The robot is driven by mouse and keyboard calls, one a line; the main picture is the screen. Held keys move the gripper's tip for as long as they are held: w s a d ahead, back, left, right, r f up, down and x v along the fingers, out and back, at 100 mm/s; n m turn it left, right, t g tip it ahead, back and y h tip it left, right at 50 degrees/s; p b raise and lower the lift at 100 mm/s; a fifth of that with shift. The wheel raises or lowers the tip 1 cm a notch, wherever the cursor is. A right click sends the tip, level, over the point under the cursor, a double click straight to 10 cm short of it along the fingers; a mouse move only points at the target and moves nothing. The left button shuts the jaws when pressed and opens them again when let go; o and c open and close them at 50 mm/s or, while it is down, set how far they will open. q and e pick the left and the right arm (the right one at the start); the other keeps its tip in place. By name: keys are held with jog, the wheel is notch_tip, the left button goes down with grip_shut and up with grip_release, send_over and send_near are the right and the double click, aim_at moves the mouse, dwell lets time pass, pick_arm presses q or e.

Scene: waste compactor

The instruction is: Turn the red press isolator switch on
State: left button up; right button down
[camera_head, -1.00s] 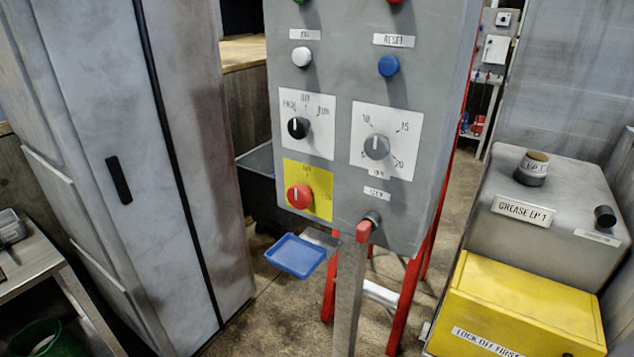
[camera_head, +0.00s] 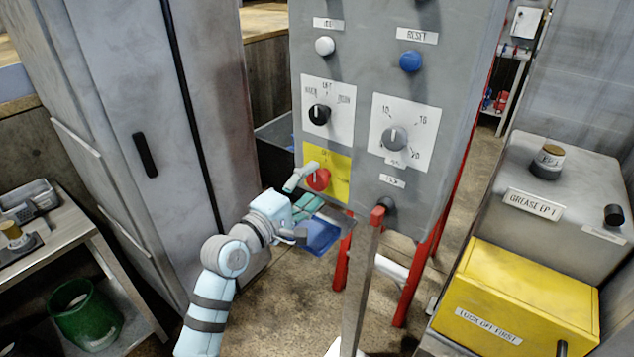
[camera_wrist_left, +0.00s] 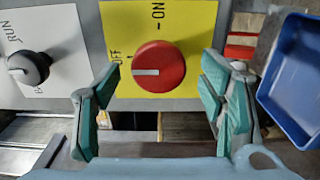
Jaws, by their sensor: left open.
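The red isolator switch (camera_head: 318,179) sits on a yellow plate (camera_head: 341,182) low on the grey control panel. In the left wrist view the red knob (camera_wrist_left: 160,66) has a white pointer line aimed left, toward the OFF mark; ON is marked on the yellow plate (camera_wrist_left: 185,15) above right. My left gripper (camera_head: 304,190) is open, with its fingers in front of the switch. In the wrist view its green-padded fingers (camera_wrist_left: 160,100) stand either side of the knob, apart from it. My right gripper is not in view.
A blue tray (camera_head: 323,235) hangs just below the panel, close to my left gripper. Black (camera_head: 319,114) and grey (camera_head: 394,138) selector knobs are above the switch. A red-tipped lever (camera_head: 377,214) stands to the right. A grey cabinet (camera_head: 120,130) stands left.

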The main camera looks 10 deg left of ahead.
pick_arm(q)
jog(key=shift+x, duration=1.45)
jog(key=shift+c, duration=0.4)
jog(key=c, duration=1.1)
